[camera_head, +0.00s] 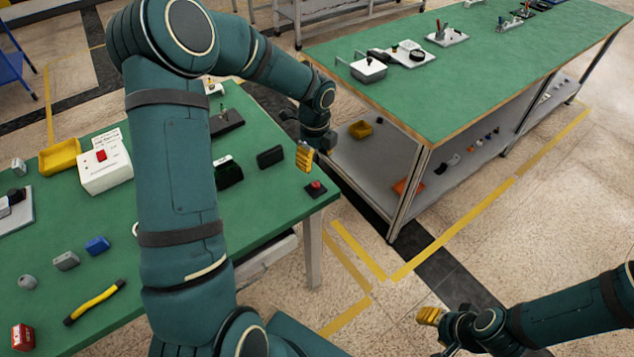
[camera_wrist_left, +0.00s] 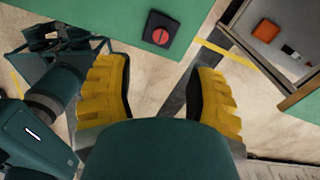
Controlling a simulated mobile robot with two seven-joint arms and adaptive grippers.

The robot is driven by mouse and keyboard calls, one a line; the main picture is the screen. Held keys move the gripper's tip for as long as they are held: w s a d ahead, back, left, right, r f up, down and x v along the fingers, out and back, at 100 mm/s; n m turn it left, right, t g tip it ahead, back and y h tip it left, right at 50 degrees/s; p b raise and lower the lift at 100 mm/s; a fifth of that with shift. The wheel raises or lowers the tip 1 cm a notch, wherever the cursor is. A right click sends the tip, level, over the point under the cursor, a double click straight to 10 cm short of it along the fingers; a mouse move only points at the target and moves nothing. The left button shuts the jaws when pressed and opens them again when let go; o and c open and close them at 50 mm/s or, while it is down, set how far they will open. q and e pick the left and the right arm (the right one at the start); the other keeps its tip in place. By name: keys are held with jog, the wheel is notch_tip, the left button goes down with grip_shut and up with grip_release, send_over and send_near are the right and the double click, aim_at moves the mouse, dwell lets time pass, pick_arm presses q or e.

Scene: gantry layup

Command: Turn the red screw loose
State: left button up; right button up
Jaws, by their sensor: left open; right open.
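The red screw (camera_head: 316,186) is a small round red head on a black square base, at the near right corner of the left green table (camera_head: 262,107). In the left wrist view the red screw (camera_wrist_left: 160,36) lies beyond the fingertips, roughly centred between them. My left gripper (camera_head: 305,157) has yellow fingers and hangs close to the screw, a little above it, apart from it. In the left wrist view my left gripper (camera_wrist_left: 161,72) is open with nothing between its fingers. My right gripper (camera_head: 430,316) is open and empty over the floor at the lower right, away from both tables.
A black block (camera_head: 270,156) lies on the table near the screw. A white box with a red button (camera_head: 105,165), a yellow bin (camera_head: 60,157) and several small parts stand further left. A second green workbench (camera_head: 480,65) with a lower shelf stands across a gap of floor.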

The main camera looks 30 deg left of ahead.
aim_at(315, 184)
pick_arm(q)
notch_tip(315, 184, down, 10)
jog(key=shift+f+b, duration=0.25)
jog(key=shift+b, duration=0.65)
grip_shut()
